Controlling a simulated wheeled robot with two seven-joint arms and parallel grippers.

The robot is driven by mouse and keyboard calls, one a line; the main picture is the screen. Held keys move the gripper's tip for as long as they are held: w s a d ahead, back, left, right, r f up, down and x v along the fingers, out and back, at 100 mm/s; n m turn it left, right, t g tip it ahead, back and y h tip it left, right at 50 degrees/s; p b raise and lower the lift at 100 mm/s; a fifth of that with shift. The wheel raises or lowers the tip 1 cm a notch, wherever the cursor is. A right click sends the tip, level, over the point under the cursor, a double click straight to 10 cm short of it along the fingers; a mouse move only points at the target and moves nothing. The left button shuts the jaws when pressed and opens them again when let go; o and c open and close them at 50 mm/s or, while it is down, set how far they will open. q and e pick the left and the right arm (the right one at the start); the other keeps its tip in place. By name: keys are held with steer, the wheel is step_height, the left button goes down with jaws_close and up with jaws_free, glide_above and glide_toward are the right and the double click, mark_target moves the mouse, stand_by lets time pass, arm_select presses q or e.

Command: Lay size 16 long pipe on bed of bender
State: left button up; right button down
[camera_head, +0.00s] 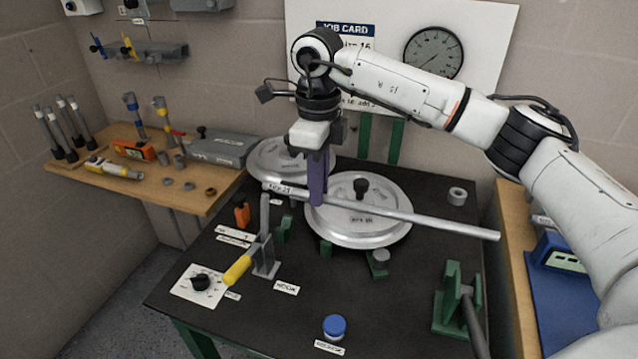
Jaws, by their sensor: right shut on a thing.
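A long grey metal pipe (430,221) lies across the view above the bender, from the upright lever at its left end to the right edge of the bench. My right gripper (317,192), with purple fingers, points down and is shut on the pipe left of its middle. The bender's bed is a black top (330,275) with a large round former (358,232) at its middle and a second round former (275,155) behind. The pipe passes over the front former; whether it touches the former I cannot tell. My left gripper is not in view.
A lever with a yellow handle (238,270), a dial plate (200,283) and a blue button (335,326) are at the front. A green bracket (452,308) stands front right. A wooden shelf (190,195) with tools is left. A job card (347,30) hangs behind.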

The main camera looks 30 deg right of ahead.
steer(key=shift+f+b, duration=1.7)
steer(key=shift+f, duration=1.4)
steer(key=c, duration=1.7)
jaws_free()
steer(key=shift+o, duration=0.2)
step_height(320, 180, up, 10)
steer(key=shift+r+b, duration=0.2)
steer(key=shift+b, duration=0.1)
steer(key=shift+f, duration=0.1)
